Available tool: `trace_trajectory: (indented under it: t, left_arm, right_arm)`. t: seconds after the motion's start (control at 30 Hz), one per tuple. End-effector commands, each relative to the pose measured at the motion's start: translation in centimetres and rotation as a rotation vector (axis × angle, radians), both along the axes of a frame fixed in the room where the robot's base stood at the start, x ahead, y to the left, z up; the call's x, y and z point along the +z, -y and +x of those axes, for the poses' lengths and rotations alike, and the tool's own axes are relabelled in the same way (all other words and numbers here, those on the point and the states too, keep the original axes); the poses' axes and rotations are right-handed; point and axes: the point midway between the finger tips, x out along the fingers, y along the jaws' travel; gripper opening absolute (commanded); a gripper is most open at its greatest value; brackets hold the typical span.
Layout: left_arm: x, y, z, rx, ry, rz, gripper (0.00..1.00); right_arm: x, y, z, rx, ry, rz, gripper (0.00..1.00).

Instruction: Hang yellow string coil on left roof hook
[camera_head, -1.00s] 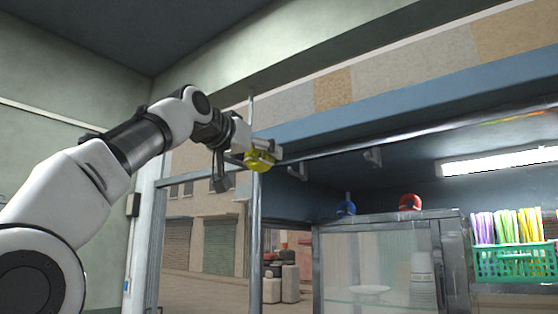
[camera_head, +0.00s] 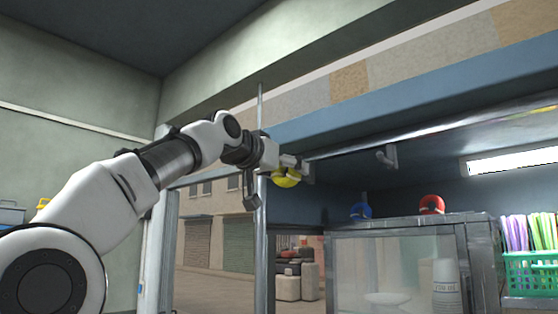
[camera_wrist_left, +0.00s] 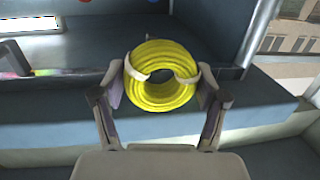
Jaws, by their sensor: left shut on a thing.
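My left gripper (camera_head: 281,168) is shut on the yellow string coil (camera_head: 288,181), up under the roof edge. In the left wrist view the coil (camera_wrist_left: 162,97) sits between the two fingers, its round hole facing the camera. The left roof hook (camera_head: 309,173) shows just right of the gripper and is partly hidden by it. I cannot tell whether the coil touches this hook. A second roof hook (camera_head: 388,157) hangs further right and is empty. My right gripper is not in view.
A metal-framed glass cabinet (camera_head: 400,228) stands below, with a blue item (camera_head: 361,210) and a red item (camera_head: 432,204) on top. A green basket (camera_head: 531,274) holds colored strings at right. A vertical post (camera_head: 261,225) stands close to the gripper. A lit lamp (camera_head: 512,160) is under the roof.

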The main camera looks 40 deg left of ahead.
Motion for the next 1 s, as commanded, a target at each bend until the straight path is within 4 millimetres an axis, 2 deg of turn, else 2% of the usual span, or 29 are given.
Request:
trace_trajectory:
  t: [0.03, 0.33, 0.7, 1.0]
  left_arm:
    - [0.4, 0.0, 0.3, 0.0, 0.0, 0.0, 0.42]
    - [0.2, 0.2, 2.3, 0.0, 0.0, 0.0, 0.42]
    - [-0.3, 0.4, 4.9, 0.0, 0.0, 0.001, 0.42]
    - [-1.2, 0.5, 6.0, 0.0, 0.0, 0.001, 0.42]
  right_arm:
    - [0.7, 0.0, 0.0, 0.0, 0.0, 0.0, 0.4]
    - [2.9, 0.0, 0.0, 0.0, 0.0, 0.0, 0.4]
    - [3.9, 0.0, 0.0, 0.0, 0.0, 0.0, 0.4]
    - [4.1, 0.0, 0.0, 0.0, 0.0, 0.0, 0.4]
